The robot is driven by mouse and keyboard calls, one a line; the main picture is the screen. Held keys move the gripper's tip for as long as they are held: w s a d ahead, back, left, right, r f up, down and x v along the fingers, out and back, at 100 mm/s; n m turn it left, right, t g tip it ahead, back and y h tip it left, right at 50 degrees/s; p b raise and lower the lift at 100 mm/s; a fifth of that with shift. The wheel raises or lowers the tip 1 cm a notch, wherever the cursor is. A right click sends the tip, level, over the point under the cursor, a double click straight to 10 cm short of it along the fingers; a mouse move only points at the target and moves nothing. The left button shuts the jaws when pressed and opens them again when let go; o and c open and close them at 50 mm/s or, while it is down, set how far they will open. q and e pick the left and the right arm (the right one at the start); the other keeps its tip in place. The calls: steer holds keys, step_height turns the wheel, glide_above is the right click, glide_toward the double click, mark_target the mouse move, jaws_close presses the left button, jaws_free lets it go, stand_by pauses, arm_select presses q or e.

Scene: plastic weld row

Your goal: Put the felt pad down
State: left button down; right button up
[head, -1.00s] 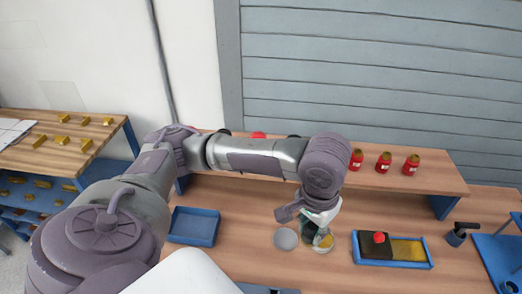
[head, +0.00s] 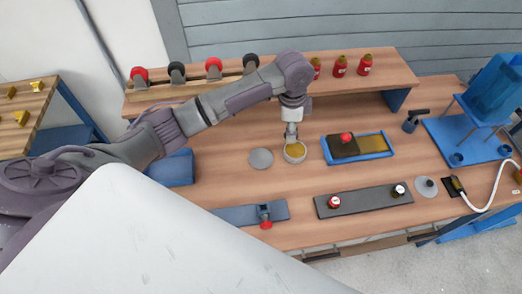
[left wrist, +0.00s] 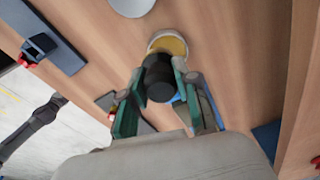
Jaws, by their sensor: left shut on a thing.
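My left gripper (head: 291,136) reaches down over the bench at the middle of the head view. In the left wrist view its fingers are shut on a dark, rounded cylindrical piece, which appears to be the felt pad (left wrist: 158,78). The pad is just over a round, pale-rimmed dish with a yellow inside (head: 295,152), which also shows in the left wrist view (left wrist: 168,44). The pad hides part of the dish there, and I cannot tell whether they touch. My right gripper is not in view.
A grey disc (head: 261,159) lies left of the dish. A blue tray (head: 364,157) with a dark block and red knob stands to the right. A dark plate (head: 365,200) with two small jars lies in front. Red jars (head: 340,66) stand on the raised shelf (head: 399,79).

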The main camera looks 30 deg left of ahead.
arm_select(q)
steer(key=s+a+f, duration=0.1)
steer(key=a, duration=0.1)
steer(key=s+a+f+p, duration=0.1)
steer(key=s+a+f, duration=0.1)
steer(key=s+a+f+p, duration=0.1)
steer(key=a+f, duration=0.1)
steer(key=a, duration=0.1)
steer(key=shift+s, duration=0.4)
step_height(320, 180, down, 3)
steer(key=shift+f+p, duration=0.2)
steer(key=shift+p, duration=0.3)
steer(key=shift+f, duration=0.3)
steer(key=shift+f, duration=0.1)
steer(key=c, duration=0.8)
jaws_free()
steer(key=shift+c, duration=0.2)
